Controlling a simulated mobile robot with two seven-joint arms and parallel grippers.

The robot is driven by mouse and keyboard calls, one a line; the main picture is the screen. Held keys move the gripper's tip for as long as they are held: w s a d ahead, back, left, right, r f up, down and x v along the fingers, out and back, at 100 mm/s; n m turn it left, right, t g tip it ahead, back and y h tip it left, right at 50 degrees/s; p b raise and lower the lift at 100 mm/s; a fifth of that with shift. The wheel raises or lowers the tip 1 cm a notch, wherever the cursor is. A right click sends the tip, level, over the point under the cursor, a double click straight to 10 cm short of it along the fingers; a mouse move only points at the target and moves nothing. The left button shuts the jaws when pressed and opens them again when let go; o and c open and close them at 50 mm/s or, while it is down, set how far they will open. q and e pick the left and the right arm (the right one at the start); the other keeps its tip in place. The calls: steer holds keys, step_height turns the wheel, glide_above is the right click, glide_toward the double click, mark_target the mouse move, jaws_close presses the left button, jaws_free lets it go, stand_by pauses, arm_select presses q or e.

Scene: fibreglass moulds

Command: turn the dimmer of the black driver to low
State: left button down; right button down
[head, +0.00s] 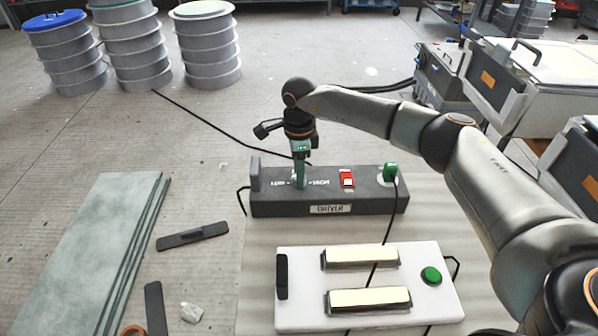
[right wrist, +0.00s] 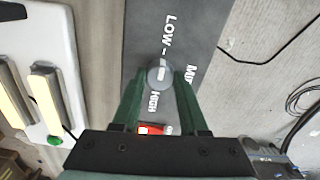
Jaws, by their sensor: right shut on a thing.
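The black driver (head: 330,200), a long dark box with a "DRIVER" label, lies across the middle of the head view. My right gripper (head: 299,180) points down at its top, left of centre, and hides most of the dimmer there. In the right wrist view the green fingers are shut on the round grey dimmer knob (right wrist: 158,66), one on each side. The LOW label (right wrist: 170,32) is above the knob and the HIGH label (right wrist: 154,103) below. My left gripper is not in view.
The driver carries a red switch (head: 347,178) and a green plug (head: 390,172). A white panel (head: 300,318) with two pale light bars and a green button (head: 431,275) lies in front. Grey sheets (head: 85,250) lie at left; drums (head: 208,45) stand behind.

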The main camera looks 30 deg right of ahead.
steer(key=shift+c, duration=2.2)
jaws_free()
step_height(320, 180, up, 13)
steer(key=shift+f+p, duration=0.2)
steer(key=shift+p, duration=0.1)
